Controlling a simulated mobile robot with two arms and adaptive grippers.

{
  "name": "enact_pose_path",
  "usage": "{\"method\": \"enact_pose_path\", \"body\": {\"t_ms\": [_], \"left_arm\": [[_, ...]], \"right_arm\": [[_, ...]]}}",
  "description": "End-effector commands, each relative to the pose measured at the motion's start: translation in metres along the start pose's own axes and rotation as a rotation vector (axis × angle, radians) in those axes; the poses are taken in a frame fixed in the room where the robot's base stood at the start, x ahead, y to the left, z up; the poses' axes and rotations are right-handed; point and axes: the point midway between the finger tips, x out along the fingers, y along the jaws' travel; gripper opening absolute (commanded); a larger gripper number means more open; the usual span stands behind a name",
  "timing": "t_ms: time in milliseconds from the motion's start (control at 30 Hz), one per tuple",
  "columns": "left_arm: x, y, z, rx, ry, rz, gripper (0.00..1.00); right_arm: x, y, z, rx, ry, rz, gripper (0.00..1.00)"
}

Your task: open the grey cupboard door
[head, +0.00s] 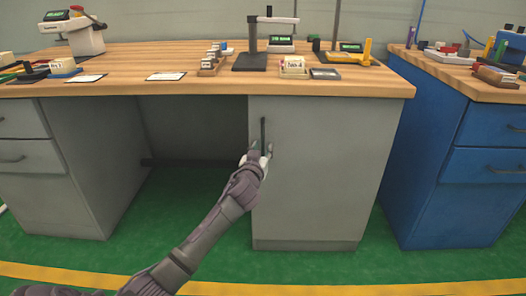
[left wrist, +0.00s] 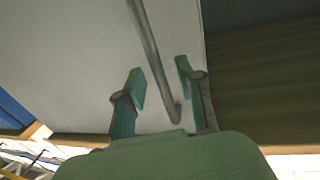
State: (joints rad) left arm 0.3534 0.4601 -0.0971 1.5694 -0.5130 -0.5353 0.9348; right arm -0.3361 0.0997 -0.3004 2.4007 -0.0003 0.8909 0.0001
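The grey cupboard door (head: 330,170) is closed under the right end of the wood-topped bench. Its dark vertical bar handle (head: 263,130) is near the door's left edge. My left gripper (head: 261,151) is at the lower part of the handle. In the left wrist view the handle (left wrist: 153,50) runs between the two green fingertips of my left gripper (left wrist: 161,80), with a gap showing on both sides. The gripper is open, and the fingers look apart from the bar. My right gripper is not in view.
The wooden benchtop (head: 120,60) overhangs the door and carries scales, trays and small boxes. Open knee space (head: 190,140) lies left of the door. A blue cabinet (head: 440,170) stands to the right. Green floor (head: 310,262) in front is clear.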

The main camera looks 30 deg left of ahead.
Motion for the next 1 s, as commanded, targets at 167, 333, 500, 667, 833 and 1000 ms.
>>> {"method": "enact_pose_path", "body": {"t_ms": [167, 333, 500, 667, 833, 1000], "left_arm": [[0.0125, -0.0004, -0.0002, 0.001, 0.001, 0.000, 0.37], [0.0140, -0.0005, -0.0003, 0.001, 0.000, 0.000, 0.37], [0.0137, -0.0004, -0.0004, 0.001, 0.000, 0.000, 0.29], [0.0136, -0.0003, -0.0004, 0.001, 0.000, 0.000, 0.02], [0.0135, -0.0003, -0.0003, 0.001, 0.000, 0.000, 0.00], [0.0135, -0.0003, -0.0003, 0.001, 0.000, 0.000, 0.00]], "right_arm": [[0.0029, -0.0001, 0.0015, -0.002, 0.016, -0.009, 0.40], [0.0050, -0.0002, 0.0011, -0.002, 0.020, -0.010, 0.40], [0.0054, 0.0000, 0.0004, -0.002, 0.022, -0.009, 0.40], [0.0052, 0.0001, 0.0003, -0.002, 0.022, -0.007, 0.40], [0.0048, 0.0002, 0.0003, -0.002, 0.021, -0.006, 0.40], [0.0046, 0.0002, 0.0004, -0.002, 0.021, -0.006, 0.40]]}}
